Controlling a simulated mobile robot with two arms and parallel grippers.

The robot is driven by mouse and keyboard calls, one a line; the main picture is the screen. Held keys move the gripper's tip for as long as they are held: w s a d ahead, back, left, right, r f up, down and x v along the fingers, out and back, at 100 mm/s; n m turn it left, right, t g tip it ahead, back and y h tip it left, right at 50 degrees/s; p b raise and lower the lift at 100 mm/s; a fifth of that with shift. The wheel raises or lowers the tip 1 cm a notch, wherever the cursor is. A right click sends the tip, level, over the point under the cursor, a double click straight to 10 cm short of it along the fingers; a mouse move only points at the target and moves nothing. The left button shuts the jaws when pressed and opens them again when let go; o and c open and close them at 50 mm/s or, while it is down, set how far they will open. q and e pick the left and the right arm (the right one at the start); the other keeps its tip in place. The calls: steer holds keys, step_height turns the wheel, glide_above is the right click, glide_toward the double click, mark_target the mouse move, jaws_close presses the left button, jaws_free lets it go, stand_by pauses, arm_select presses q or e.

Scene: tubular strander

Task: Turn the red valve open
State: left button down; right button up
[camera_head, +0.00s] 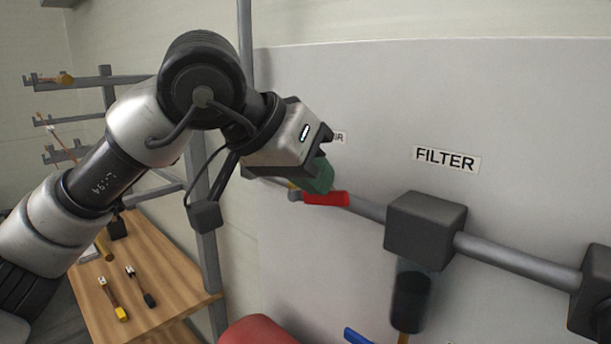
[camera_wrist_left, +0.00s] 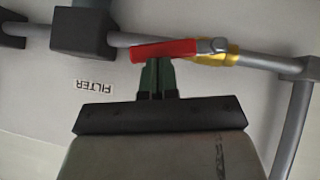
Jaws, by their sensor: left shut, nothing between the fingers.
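The red valve handle (camera_head: 326,198) lies along the grey pipe on the wall panel, left of the filter block. In the left wrist view the red handle (camera_wrist_left: 165,50) runs nearly in line with the pipe, and its pivot end sits on a brass valve body (camera_wrist_left: 217,59). My left gripper (camera_head: 321,180) has green fingers and is at the handle. In the left wrist view the green fingertips (camera_wrist_left: 158,66) are shut together, with their tips right at the handle's edge. I cannot tell whether they touch it. My right gripper is not in view.
A dark filter block (camera_head: 426,230) with a cylinder below sits on the pipe (camera_head: 510,258), under a FILTER label (camera_head: 446,159). A wooden table (camera_head: 160,283) with tools stands at lower left. A red rounded object (camera_head: 257,331) is at the bottom.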

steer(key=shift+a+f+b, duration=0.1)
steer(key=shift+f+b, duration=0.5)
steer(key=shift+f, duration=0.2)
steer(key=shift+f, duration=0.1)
